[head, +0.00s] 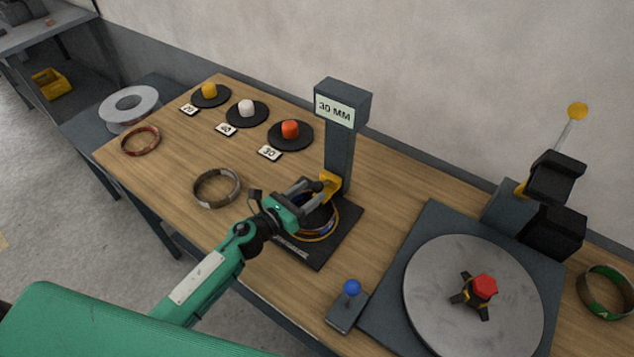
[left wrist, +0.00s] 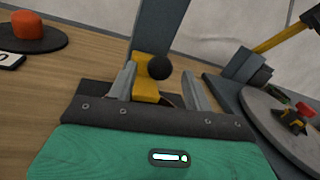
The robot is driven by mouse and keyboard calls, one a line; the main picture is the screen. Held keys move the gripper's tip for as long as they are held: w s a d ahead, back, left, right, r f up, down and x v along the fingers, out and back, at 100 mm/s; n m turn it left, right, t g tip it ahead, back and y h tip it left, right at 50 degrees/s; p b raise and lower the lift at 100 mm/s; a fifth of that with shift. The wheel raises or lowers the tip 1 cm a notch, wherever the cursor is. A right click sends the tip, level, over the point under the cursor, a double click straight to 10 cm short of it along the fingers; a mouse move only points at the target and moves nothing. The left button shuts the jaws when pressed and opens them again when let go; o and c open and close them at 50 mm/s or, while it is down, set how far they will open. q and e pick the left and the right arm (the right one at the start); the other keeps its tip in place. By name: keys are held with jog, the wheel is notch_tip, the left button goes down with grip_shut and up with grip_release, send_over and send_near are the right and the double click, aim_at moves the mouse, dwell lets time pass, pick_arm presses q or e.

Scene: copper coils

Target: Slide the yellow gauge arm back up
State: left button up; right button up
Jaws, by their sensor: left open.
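The gauge (head: 340,150) is a dark post on a dark base plate, with a sign reading 30 MM at its top. The yellow gauge arm (head: 329,184) sits low on the post, just above a coil (head: 322,228) lying on the base. In the left wrist view the yellow arm (left wrist: 146,88) has a black ball knob (left wrist: 159,68). My left gripper (head: 318,192) is open at the arm, and its fingers (left wrist: 160,88) stand on either side of the yellow arm and knob. The gripper hides part of the coil. My right gripper is not in view.
A turntable (head: 430,290) with a red-topped hub stands at the right. A blue-knobbed lever (head: 351,290) is at the front edge. Dark discs with yellow, white and orange pegs (head: 290,130) line the back left. A loose coil (head: 216,203) lies left of the gripper.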

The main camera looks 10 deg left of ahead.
aim_at(317, 187)
pick_arm(q)
jog(key=shift+x, duration=1.75)
